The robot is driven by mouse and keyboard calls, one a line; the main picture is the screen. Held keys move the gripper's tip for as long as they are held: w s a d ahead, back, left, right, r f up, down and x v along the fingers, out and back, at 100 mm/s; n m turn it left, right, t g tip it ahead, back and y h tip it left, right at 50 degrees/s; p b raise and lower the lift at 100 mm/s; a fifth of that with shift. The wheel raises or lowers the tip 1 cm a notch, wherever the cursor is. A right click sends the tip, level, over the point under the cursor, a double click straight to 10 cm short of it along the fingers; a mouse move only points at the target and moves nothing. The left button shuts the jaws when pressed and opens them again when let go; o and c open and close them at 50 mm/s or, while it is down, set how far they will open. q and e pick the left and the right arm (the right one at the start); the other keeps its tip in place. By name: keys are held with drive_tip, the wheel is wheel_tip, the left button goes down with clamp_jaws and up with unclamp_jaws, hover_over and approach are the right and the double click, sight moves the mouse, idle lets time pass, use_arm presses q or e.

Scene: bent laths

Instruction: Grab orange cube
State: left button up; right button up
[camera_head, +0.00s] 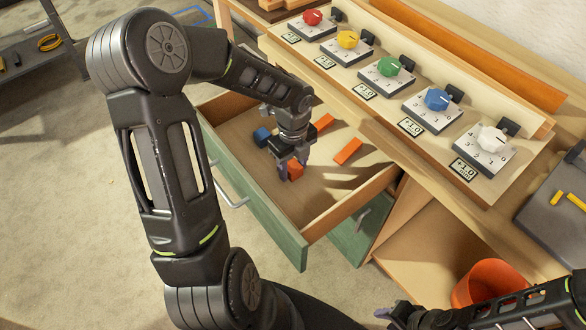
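The orange cube (295,171) is in the open drawer, low between the fingers of my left gripper (292,166). The gripper points down into the drawer, its fingers apart on either side of the cube. I cannot tell whether they press on it, or whether the cube rests on the drawer floor. My arm and fingers hide part of the cube. My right gripper (388,316) is at the bottom edge, away from the drawer, and its finger opening is unclear.
The drawer (240,205) also holds a blue block (262,137) and two flat orange blocks (348,151) (322,122). Above it, the bench carries a row of coloured dials (389,68). An orange bin (490,280) stands at lower right.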

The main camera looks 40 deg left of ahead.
sight(293, 166)
use_arm(q)
clamp_jaws()
idle(0.4)
wheel_tip(293, 166, up, 10)
drive_tip(key=shift+p, duration=0.65)
